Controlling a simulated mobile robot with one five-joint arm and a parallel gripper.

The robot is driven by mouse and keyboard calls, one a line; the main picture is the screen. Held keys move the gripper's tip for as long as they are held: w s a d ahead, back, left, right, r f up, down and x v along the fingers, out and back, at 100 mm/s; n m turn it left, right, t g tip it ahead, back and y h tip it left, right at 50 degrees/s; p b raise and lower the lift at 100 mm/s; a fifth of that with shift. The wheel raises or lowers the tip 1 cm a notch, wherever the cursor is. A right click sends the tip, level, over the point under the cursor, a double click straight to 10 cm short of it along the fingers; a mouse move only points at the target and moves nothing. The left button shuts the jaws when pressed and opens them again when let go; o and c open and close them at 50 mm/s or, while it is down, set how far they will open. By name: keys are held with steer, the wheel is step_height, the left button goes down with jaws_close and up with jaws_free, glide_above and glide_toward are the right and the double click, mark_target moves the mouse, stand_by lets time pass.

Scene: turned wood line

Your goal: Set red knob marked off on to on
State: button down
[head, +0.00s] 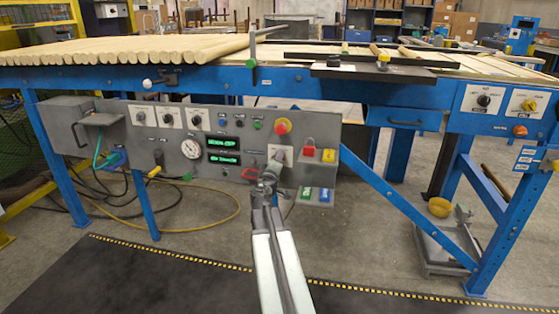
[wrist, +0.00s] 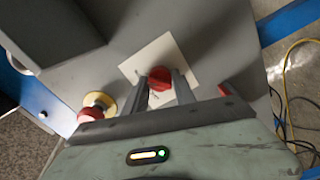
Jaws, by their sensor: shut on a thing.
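The red knob (wrist: 160,79) shows in the wrist view on a white square plate (wrist: 158,56) fixed to a grey panel. My gripper (wrist: 161,87) has one finger on each side of the knob and is shut on it. The plate's markings and the knob's pointer are too small or covered to read. In the head view my gripper (head: 276,168) reaches the panel in front of the white plate (head: 285,150). The knob itself is hidden there behind the gripper.
A gauge (head: 191,147) and green displays (head: 223,150) are left. A blue diagonal brace (head: 400,203) runs to the right.

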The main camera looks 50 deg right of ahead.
steer(key=shift+a, duration=0.1)
stand_by(0.3)
steer(key=c, duration=1)
jaws_free()
